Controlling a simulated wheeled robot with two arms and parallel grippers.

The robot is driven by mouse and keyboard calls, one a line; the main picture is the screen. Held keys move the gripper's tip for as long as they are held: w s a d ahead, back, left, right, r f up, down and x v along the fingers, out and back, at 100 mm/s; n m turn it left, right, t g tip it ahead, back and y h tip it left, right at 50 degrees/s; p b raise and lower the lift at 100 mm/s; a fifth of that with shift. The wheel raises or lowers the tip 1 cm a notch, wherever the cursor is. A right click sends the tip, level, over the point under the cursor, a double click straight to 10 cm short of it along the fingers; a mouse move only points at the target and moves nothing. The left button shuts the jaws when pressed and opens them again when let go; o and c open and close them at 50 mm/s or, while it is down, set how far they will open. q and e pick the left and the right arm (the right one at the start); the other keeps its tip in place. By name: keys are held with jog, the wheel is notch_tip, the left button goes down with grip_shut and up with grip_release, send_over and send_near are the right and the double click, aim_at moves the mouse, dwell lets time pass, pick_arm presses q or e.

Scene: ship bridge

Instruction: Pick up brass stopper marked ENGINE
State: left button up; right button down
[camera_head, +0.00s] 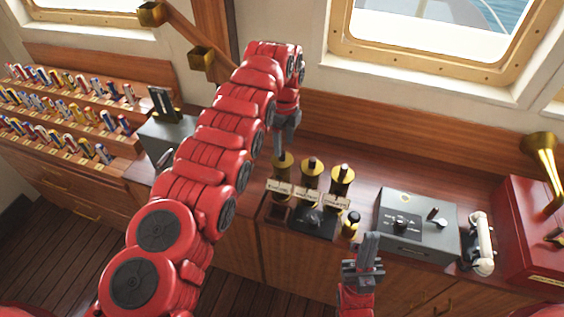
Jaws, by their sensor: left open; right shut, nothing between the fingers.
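Three brass stoppers stand in a row on the wooden counter: a left one (283,163), a middle one (312,167) and a right one (343,175). Pale label plates (307,195) sit in front of them; the lettering is too small to read, so I cannot tell which is ENGINE. My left gripper (279,154) is open and points down at the left stopper's top, which it partly hides; I cannot tell whether they touch. My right gripper (370,240) is shut and empty, in front of the counter, right of the stoppers.
A small brass-and-black piece (351,224) stands right of a black base (312,219). A grey control box (417,228), a white handset (482,243) and a red cabinet (535,235) with a brass horn (544,160) are at right. Racks of colored rolls (65,105) are at left.

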aim_at(282, 160)
pick_arm(q)
jog(key=shift+a+f+p, duration=0.2)
jog(key=shift+f+p, duration=0.1)
jog(key=shift+p, duration=0.1)
notch_tip(282, 160, down, 3)
jog(key=shift+a+f+p, duration=0.1)
jog(key=shift+p, duration=0.55)
jog(key=shift+f, duration=0.2)
grip_shut()
